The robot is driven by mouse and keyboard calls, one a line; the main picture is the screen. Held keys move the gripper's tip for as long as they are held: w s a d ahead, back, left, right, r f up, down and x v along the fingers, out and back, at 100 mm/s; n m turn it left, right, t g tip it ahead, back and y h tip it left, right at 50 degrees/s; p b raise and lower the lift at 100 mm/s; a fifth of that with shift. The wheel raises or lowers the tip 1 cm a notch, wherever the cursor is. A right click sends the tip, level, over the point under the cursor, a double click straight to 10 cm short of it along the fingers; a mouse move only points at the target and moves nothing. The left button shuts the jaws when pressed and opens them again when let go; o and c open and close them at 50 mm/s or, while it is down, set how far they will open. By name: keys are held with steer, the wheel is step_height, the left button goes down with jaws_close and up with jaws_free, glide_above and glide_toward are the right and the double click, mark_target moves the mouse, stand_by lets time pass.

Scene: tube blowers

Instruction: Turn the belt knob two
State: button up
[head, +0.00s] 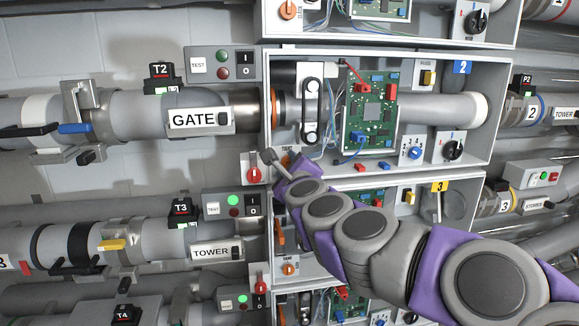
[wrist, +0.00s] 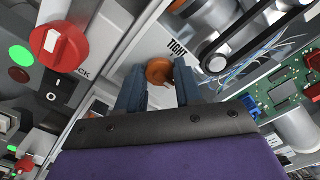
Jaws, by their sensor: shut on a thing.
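The belt knob two is an orange-brown round knob (wrist: 159,70) beside the "TIGHT" label in the wrist view. My gripper (wrist: 158,78) has one dark finger on each side of it and is shut on it. In the head view my gripper (head: 282,166) is at the lower left corner of box 2 (head: 385,168), and it and my arm mostly hide the knob. The black belt (head: 310,110) runs upright around two pulleys in that box, and it also shows in the wrist view (wrist: 258,36).
A red rotary knob (wrist: 60,42) sits close left of my gripper, with a switch panel (wrist: 40,85) beside it. A green circuit board (head: 370,112) and wires are to the right. Box 3 (head: 400,183) lies below, partly behind my arm.

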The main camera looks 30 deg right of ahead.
steer(key=shift+f+n, duration=0.1)
steer(key=shift+n, duration=0.3)
steer(key=n, duration=1.1)
steer(key=f+n, duration=0.1)
steer(key=n, duration=0.4)
steer(key=shift+a+n+b, duration=0.1)
steer(key=shift+n+b, duration=0.25)
steer(key=shift+n, duration=0.05)
stand_by(0.4)
steer(key=o, duration=0.7)
steer(key=shift+c, duration=0.2)
steer(key=o, duration=0.4)
steer(key=shift+r, duration=0.2)
